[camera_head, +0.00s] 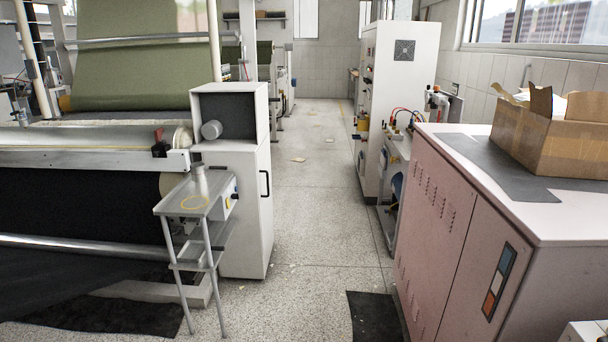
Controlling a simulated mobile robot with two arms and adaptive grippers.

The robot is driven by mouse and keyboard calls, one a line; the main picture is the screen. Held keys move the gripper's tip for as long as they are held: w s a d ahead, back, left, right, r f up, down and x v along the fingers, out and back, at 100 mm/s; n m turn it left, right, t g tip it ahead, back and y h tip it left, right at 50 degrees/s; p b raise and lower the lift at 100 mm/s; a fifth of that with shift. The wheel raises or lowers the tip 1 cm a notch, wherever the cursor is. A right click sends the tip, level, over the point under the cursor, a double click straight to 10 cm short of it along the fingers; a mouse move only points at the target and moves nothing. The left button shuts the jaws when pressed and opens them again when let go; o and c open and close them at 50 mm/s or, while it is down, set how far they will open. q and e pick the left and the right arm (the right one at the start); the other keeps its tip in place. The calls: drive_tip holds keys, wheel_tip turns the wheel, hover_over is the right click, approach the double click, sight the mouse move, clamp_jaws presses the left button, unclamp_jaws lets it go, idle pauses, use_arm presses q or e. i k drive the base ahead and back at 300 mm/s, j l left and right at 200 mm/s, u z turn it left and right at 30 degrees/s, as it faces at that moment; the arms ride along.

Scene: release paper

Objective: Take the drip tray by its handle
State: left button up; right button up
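I cannot pick out a drip tray with a handle for certain in the head view. A small grey metal stand (206,241) on thin legs stands left of centre, in front of the roller machine. Neither of my grippers is in view.
A white cabinet (256,215) with a black handle stands behind the stand. A pinkish cabinet (440,225) on the right bears an open cardboard box (560,140). A dark mat (375,317) lies on the floor. The speckled aisle floor (310,215) between is mostly clear.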

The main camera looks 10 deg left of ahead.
sight(193, 251)
drive_tip(key=i, duration=1)
drive_tip(key=i+l+u, duration=0.15)
drive_tip(key=i, duration=0.85)
drive_tip(key=i+l+u, duration=0.1)
drive_tip(key=i+u, duration=0.4)
drive_tip(key=i+l+u, duration=0.25)
drive_tip(key=u, duration=0.2)
drive_tip(key=i+l+u, duration=0.65)
drive_tip(key=l+u, duration=0.3)
